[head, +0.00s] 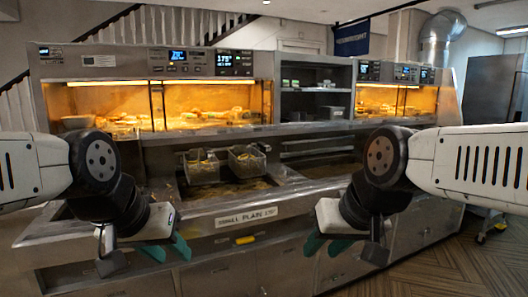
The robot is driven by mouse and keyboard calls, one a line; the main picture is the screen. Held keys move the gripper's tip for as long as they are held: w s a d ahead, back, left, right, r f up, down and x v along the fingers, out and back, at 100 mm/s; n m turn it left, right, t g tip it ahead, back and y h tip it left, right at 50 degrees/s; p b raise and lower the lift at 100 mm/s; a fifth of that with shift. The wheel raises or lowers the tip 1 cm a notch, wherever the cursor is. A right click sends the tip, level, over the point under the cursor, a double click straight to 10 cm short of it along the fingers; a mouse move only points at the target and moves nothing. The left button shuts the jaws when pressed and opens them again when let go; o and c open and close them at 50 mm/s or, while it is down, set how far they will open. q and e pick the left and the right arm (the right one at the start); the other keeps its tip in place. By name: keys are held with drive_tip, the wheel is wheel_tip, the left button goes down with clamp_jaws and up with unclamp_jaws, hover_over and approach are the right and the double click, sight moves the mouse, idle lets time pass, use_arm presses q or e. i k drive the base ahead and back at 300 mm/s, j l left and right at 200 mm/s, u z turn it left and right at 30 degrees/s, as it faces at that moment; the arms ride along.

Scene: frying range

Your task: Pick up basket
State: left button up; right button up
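Two wire fry baskets sit side by side at the back of the fryer well, in the middle of the head view. The left basket (202,171) and the right basket (247,163) both seem to hold fries. My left gripper (166,255) hangs in front of the counter's front edge, below and left of the baskets. Its teal fingers are apart with nothing between them. My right gripper (325,249) hangs in front of the counter, below and right of the baskets. Its teal fingers are also apart and empty. Neither gripper touches a basket.
The steel counter (325,187) runs across the view, with a label plate (246,216) on its front edge. Lit warming cabinets (205,103) with food stand behind. A yellow object (246,240) is on the front panel. Open wooden floor (445,265) lies at the right.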

sight(201, 166)
drive_tip(key=u, duration=1.1)
drive_tip(key=z, duration=0.7)
drive_tip(key=i+l+u, duration=0.1)
drive_tip(key=i+l, duration=0.45)
drive_tip(key=i+l+u, duration=0.1)
drive_tip(key=i+l, duration=0.4)
drive_tip(key=i+l+u, duration=0.15)
drive_tip(key=i+l, duration=0.35)
drive_tip(key=l, duration=0.25)
